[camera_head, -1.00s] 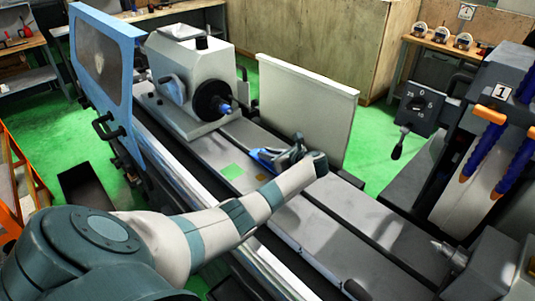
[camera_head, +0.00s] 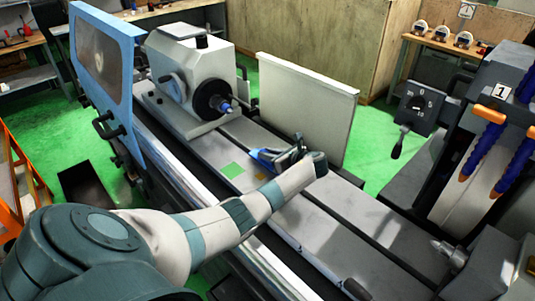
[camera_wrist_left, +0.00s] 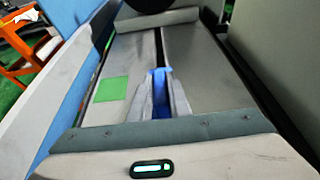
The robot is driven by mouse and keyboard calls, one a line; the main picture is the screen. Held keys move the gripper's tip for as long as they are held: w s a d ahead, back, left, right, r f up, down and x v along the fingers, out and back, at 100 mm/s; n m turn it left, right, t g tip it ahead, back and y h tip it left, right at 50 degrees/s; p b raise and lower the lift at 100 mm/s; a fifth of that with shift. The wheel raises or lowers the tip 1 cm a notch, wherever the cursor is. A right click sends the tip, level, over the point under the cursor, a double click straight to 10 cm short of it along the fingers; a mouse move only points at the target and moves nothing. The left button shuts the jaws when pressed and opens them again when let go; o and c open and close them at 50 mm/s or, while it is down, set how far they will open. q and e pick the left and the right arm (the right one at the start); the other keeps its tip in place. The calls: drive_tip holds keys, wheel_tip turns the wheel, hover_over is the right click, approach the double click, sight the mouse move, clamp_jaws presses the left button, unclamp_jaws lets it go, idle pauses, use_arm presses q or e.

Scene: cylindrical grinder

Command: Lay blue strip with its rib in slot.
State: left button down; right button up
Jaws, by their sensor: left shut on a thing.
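The blue strip (camera_head: 262,156) is over the machine table, left of my left gripper (camera_head: 276,160) in the head view. In the left wrist view the blue strip (camera_wrist_left: 161,95) shows between the two fingers of my left gripper (camera_wrist_left: 162,84), which is shut on it. The dark slot (camera_wrist_left: 160,48) runs lengthwise along the table beyond the fingertips, roughly in line with the strip. The slot also shows in the head view (camera_head: 236,143). The strip's rib is hidden, and I cannot tell whether the strip touches the table. My right gripper is not in view.
A green square (camera_head: 232,170) and a small yellowish square lie on the table. The grey headstock (camera_head: 190,75) stands at the far left end. An upright pale panel (camera_head: 303,105) stands behind the gripper. The grinding wheel and tailstock (camera_head: 490,262) are at the right.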

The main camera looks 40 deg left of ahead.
use_arm(q)
drive_tip(key=shift+f+b, duration=0.55)
drive_tip(key=shift+f, duration=0.45)
drive_tip(key=c, duration=1.6)
unclamp_jaws()
drive_tip(key=shift+o, duration=0.2)
drive_tip(key=shift+d, duration=0.1)
drive_tip(key=b+v, duration=0.4)
drive_tip(key=v, duration=1.3)
drive_tip(key=shift+d, duration=0.2)
